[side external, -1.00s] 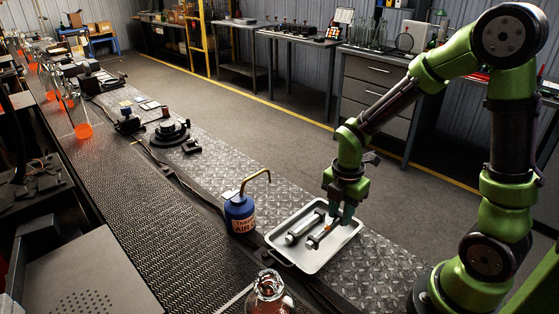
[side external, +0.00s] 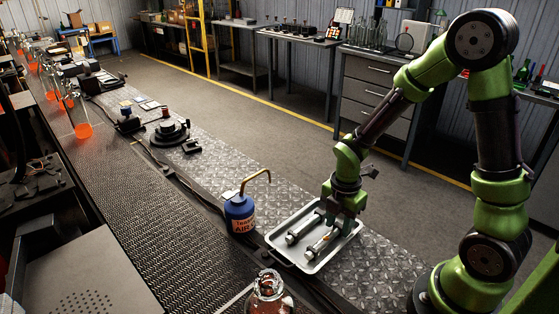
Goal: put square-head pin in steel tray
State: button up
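The steel tray (side external: 317,266) is a shallow, light grey rectangular tray on the metal bench. Two long metal pins lie in it, roughly parallel: one on the left (side external: 303,229) and one on the right (side external: 320,247). Which of them has the square head is too small to tell. My gripper (side external: 340,224) points down over the right part of the tray, close to the upper end of the right pin. Its fingertips are small and dark here, and whether they are open or touch the pin cannot be seen.
A blue oil can (side external: 239,213) with a bent copper spout stands just left of the tray. A glass bottle (side external: 268,292) stands in front. A round dark fixture (side external: 168,135) sits further back. The tread-plate bench (side external: 222,163) behind the tray is mostly clear.

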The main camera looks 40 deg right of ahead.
jog(key=s+a+r+m+t, duration=0.2)
jog(key=r+m, duration=0.5)
jog(key=s+a+r+m+t+y, duration=0.1)
jog(key=s+a+r+m+t, duration=0.1)
jog(key=r+m, duration=0.5)
jog(key=s+a+r+m+t+y, duration=0.1)
jog(key=s+a+r+m+t, duration=0.1)
jog(key=r+m, duration=0.6)
jog(key=shift+r+t, duration=0.5)
jog(key=shift+t, duration=0.1)
